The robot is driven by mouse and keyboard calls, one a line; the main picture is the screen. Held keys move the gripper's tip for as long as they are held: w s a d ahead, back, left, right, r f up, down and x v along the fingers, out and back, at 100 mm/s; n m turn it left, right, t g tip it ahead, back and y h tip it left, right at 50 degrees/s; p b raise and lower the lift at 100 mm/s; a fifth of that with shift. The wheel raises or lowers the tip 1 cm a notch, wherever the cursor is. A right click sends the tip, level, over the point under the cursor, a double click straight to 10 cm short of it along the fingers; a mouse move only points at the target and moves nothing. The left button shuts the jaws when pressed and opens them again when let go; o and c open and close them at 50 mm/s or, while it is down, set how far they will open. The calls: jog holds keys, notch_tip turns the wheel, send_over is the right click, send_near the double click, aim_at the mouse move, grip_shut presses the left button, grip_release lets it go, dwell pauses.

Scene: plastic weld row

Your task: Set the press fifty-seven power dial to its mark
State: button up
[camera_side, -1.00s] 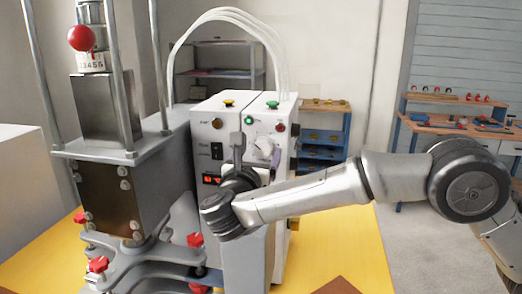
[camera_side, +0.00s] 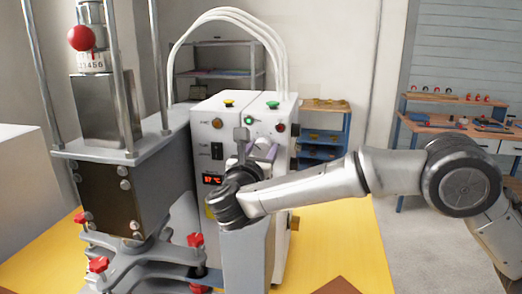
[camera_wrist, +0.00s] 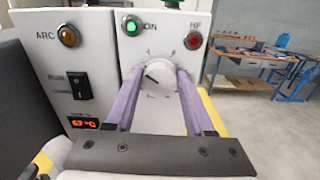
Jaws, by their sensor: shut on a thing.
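The power dial is a round white knob (camera_wrist: 160,78) with a dark pointer line, on the front of the white control box (camera_side: 205,135). Scale marks surround it in the wrist view. My gripper (camera_wrist: 160,85) has its two purple fingers on the left and right of the knob, shut on it. The pointer line aims to the upper left of the knob. In the side view the gripper (camera_side: 262,150) is at the box front, and the wrist hides most of the knob. I cannot tell which mark is the target.
The box carries a lit green ON lamp (camera_wrist: 131,25), a red lamp (camera_wrist: 193,40), an amber ARC lamp (camera_wrist: 68,36), a black rocker switch (camera_wrist: 78,86) and a red display (camera_wrist: 84,123). A metal press (camera_side: 110,190) stands left of the box. Benches stand behind on the right.

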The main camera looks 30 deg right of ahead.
jog(key=shift+n, duration=0.4)
grip_shut()
jog(key=n, duration=0.7)
jog(key=shift+a, duration=0.1)
jog(key=n, duration=0.4)
jog(key=shift+f, duration=0.1)
jog(key=shift+w+a+f+n, duration=0.1)
jog(key=shift+n, duration=2.1)
jog(key=o, duration=1.3)
grip_release()
